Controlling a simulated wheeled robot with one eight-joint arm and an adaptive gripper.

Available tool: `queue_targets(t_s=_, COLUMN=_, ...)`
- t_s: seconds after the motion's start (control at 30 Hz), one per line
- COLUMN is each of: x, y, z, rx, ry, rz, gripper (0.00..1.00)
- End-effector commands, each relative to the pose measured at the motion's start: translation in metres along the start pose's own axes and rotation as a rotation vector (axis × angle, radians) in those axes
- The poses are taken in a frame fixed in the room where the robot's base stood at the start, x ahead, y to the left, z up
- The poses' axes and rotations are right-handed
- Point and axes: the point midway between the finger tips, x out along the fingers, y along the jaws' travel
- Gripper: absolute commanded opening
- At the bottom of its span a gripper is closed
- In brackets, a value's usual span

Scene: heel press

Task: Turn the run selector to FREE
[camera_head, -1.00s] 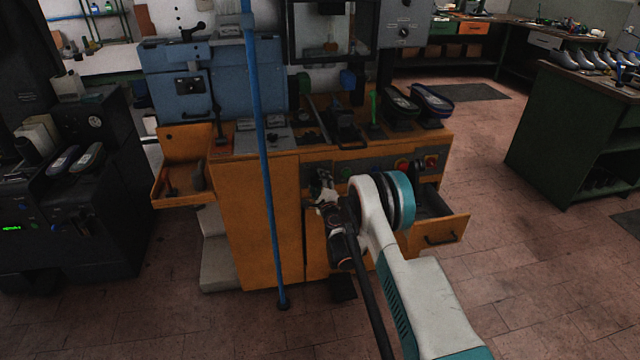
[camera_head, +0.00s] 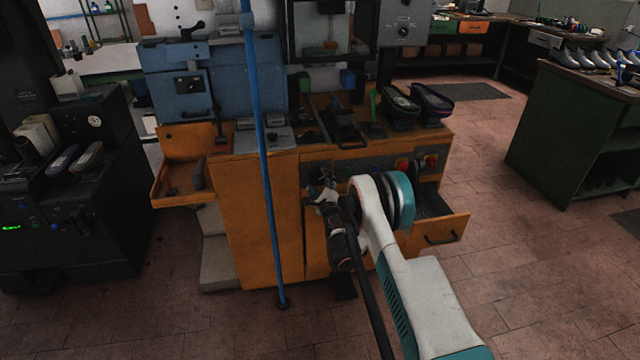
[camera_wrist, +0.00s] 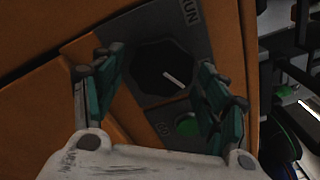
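The run selector (camera_wrist: 158,72) is a dark, many-sided knob with a white pointer line on a grey panel, in the wrist view. Its line slants to the lower right in that picture. A label ending in "UN" (camera_wrist: 190,13) sits above it, partly cut off. My gripper (camera_wrist: 159,68) is open, with one finger at the left and one at the right of the knob; whether either touches it I cannot tell. In the head view my gripper (camera_head: 326,190) is at the orange cabinet's front, and the knob cannot be made out there. No FREE marking is readable.
A green button (camera_wrist: 187,126) sits below the knob on the panel. In the head view, a red knob (camera_head: 403,164) is to the right on the orange cabinet (camera_head: 240,215). An open drawer (camera_head: 440,236) juts out at the right. A blue pole (camera_head: 264,170) stands left of my gripper.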

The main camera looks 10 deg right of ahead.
Motion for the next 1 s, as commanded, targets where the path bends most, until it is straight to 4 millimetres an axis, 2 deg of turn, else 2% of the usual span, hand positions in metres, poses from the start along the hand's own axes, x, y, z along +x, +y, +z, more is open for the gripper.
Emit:
queue_targets(t_s=0.37, x=-0.002, y=0.000, z=0.001, rx=-0.001, ry=-0.001, rz=0.001, gripper=0.74)
queue_targets(t_s=0.47, x=-0.011, y=0.000, z=0.001, rx=-0.002, ry=-0.001, rz=0.001, gripper=0.74)
queue_targets(t_s=0.8, x=-0.062, y=0.000, z=0.001, rx=-0.002, ry=0.000, rz=0.001, gripper=0.74)
queue_targets(t_s=1.0, x=-0.074, y=0.000, z=0.000, rx=0.000, ry=0.000, rz=0.001, gripper=0.74)
